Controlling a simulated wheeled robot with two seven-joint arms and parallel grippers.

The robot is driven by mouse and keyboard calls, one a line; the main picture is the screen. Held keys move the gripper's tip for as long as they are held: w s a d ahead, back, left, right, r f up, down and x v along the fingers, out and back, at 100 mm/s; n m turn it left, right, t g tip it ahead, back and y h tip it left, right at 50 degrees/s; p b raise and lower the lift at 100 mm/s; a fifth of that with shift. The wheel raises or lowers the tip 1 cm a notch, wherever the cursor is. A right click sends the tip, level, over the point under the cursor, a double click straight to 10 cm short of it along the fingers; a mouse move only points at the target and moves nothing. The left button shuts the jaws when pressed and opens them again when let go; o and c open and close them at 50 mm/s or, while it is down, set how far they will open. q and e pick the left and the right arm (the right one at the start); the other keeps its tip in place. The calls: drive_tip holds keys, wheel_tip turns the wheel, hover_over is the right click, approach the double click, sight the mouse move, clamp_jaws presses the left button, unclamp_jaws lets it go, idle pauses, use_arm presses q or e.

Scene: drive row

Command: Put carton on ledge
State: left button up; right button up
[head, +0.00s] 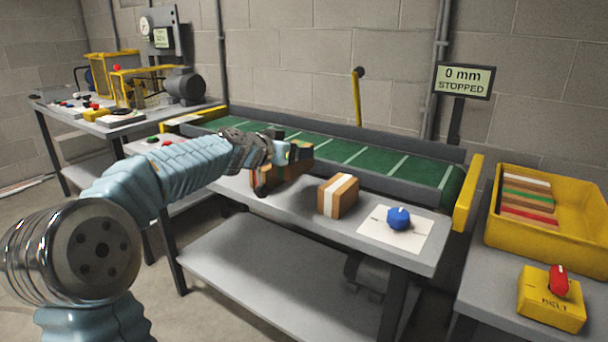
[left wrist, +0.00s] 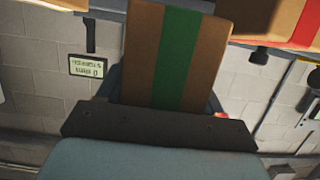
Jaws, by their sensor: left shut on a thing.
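My left gripper (head: 292,152) reaches over the grey ledge (head: 235,186) in front of the green belt. It is shut on a brown carton with a green stripe (left wrist: 178,55), which fills the upper middle of the left wrist view. In the head view the gripper mostly hides this carton. A brown carton with a red stripe (left wrist: 290,22) shows at the upper right of the left wrist view. In the head view a brown carton (head: 262,182) stands just below the gripper, partly covered. A carton with white tape (head: 338,196) stands on the ledge to the right. My right gripper is not in view.
A blue knob (head: 399,217) on a white plate sits right of the taped carton. The green belt (head: 350,155) runs behind; its sign (head: 464,80) reads 0 mm, stopped. A yellow bin (head: 548,240) and a red-knobbed yellow box (head: 552,306) stand at right.

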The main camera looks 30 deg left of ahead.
sight(300, 175)
use_arm(q)
drive_tip(key=d+f, duration=0.2)
drive_tip(key=shift+w+f+b, duration=0.3)
drive_tip(key=shift+w+f, duration=0.05)
drive_tip(key=f, duration=0.1)
drive_tip(key=f+b, duration=0.2)
drive_tip(key=shift+d+f, duration=0.25)
drive_tip(key=shift+f, duration=0.1)
drive_tip(key=o, duration=1.2)
drive_tip(key=b+v, duration=0.2)
drive_tip(key=v, duration=1)
drive_tip(key=shift+w+r, duration=0.1)
